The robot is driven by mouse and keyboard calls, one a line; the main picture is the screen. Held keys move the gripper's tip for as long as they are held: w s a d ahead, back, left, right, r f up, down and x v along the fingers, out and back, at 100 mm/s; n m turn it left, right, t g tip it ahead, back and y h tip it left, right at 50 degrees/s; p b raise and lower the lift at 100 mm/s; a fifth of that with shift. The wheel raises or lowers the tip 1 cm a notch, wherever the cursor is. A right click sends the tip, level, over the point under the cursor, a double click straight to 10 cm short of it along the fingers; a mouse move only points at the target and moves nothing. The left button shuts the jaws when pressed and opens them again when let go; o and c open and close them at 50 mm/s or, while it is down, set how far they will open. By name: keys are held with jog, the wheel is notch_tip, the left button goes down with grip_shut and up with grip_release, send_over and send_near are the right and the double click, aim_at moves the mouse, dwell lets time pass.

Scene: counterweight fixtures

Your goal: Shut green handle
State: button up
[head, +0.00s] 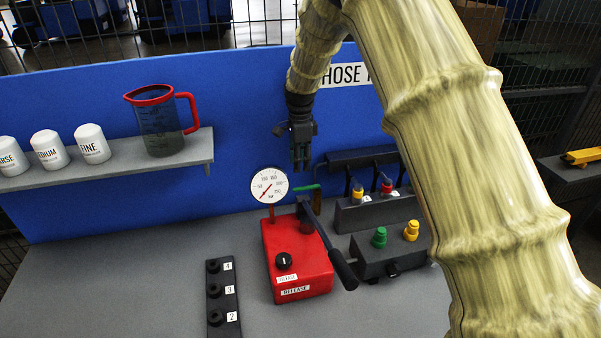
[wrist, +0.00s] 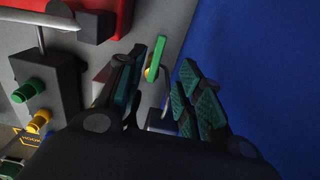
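The green handle (head: 307,187) is a short lever behind the red pump box, to the right of the gauge. In the wrist view the green handle (wrist: 156,57) stands beyond the fingertips, in line with the gap between them, with a bit of brass beside it. My gripper (head: 302,164) points down just above the handle in the head view. In the wrist view my gripper (wrist: 160,85) is open, its dark green pads apart and nothing held between them. I cannot tell whether a finger touches the handle.
The red box (head: 285,255) carries a round gauge (head: 269,185) and a black-gripped lever (head: 342,268). To the right are dark blocks with a green knob (head: 379,237) and a yellow knob (head: 411,230). A blue panel (head: 240,110) stands close behind; a grey shelf (head: 190,154) holds a jug.

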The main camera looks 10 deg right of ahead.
jog(key=shift+r, duration=1.4)
